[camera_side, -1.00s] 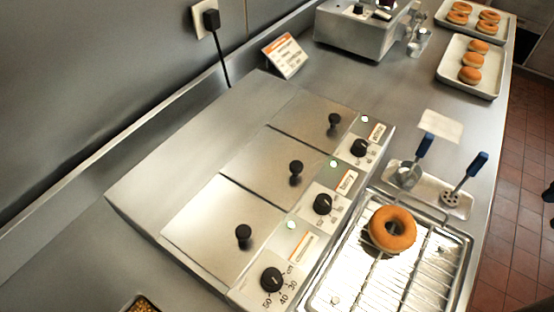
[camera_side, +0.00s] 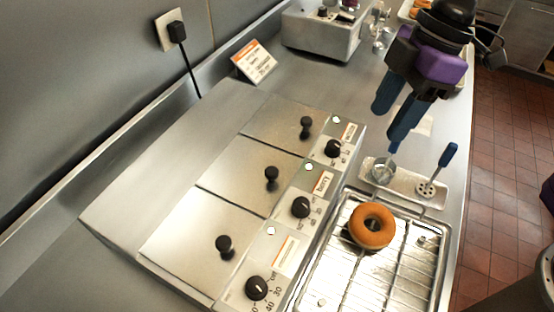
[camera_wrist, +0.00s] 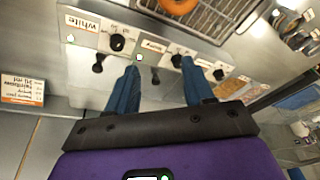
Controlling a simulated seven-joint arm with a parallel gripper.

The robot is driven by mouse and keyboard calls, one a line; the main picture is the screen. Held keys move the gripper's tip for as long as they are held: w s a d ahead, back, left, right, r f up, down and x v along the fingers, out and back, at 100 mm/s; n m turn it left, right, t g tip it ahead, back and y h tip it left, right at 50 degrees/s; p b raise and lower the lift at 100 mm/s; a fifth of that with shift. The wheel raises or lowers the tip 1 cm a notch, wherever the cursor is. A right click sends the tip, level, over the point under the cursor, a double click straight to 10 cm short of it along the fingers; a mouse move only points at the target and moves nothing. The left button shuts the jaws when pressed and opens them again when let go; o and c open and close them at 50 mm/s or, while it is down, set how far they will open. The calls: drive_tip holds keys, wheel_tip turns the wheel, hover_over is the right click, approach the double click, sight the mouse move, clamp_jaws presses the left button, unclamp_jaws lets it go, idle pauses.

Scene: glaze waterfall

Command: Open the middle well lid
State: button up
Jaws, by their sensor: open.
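The heated unit has three flat steel lids in a row, all lying closed. The middle well lid (camera_side: 240,178) has a black knob (camera_side: 271,174) and sits beside the panel labelled "berry" (camera_side: 322,184). The near lid (camera_side: 190,235) and the far lid (camera_side: 280,125) flank it. My gripper (camera_side: 389,124) has two blue fingers, spread apart with nothing between them. It is above the counter, right of the unit and away from the middle knob.
A wire rack tray (camera_side: 390,270) with a glazed-looking donut (camera_side: 372,226) lies right of the unit. A small tray (camera_side: 405,182) holds a ladle and a blue-handled tool (camera_side: 438,172). A sign (camera_side: 254,61) and a steel machine (camera_side: 325,35) stand at the back.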

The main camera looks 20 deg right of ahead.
drive_tip(key=n+y, duration=0.1)
drive_tip(key=n, duration=0.1)
approach(272, 170)
drive_tip(key=shift+y, duration=0.3)
drive_tip(key=x, duration=0.8)
drive_tip(key=shift+d+f, duration=0.1)
drive_tip(key=shift+d, duration=0.1)
clamp_jaws()
